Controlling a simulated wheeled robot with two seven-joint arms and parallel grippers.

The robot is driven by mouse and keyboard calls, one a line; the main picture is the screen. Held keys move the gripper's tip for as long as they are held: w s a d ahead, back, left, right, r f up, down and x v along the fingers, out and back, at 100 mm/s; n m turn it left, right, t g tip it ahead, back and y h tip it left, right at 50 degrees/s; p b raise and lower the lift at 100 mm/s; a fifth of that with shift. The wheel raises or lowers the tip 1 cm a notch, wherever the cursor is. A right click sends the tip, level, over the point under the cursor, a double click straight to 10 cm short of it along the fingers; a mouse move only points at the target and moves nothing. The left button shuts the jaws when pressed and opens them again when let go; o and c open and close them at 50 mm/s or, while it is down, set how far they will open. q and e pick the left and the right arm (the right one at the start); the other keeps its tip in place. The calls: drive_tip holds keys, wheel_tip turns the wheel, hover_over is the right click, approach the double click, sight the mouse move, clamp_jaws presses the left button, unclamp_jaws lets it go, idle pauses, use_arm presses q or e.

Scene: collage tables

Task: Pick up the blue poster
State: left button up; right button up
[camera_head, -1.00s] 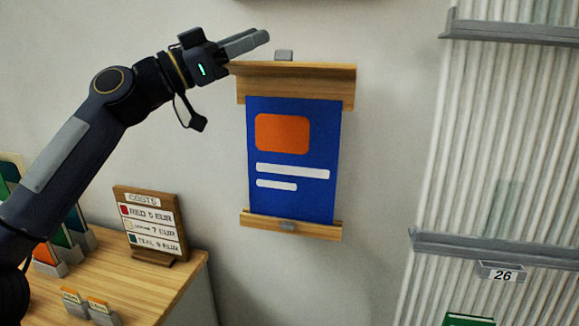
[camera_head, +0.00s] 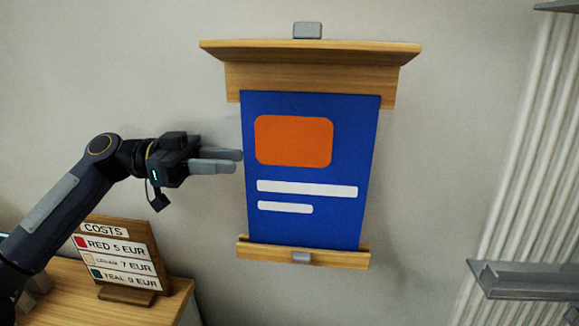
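The blue poster (camera_head: 345,160) hangs upright on the wall between a wooden top ledge (camera_head: 310,77) and a wooden bottom rail (camera_head: 345,259). It has an orange rounded block and two white bars. My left gripper (camera_head: 240,161) comes in from the left, its fingertips at the poster's left edge in the picture. A narrow gap shows between its two fingers, and no poster is seen between them. I cannot tell whether the tips touch the poster. My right gripper is out of view.
A wooden price sign (camera_head: 118,262) stands on a wooden table (camera_head: 172,296) at the lower left, below my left arm. A grey metal ledge (camera_head: 525,281) juts out at the right beside ribbed white panelling. Bare wall lies right of the poster.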

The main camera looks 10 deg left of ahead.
sight(273, 186)
use_arm(q)
drive_tip(key=shift+g, duration=0.3)
drive_tip(key=d, duration=0.2)
drive_tip(key=d+p, duration=0.1)
drive_tip(key=d, duration=0.2)
drive_tip(key=d+p, duration=0.1)
drive_tip(key=d, duration=0.2)
drive_tip(key=shift+d+f, duration=0.2)
drive_tip(key=shift+f, duration=0.05)
clamp_jaws()
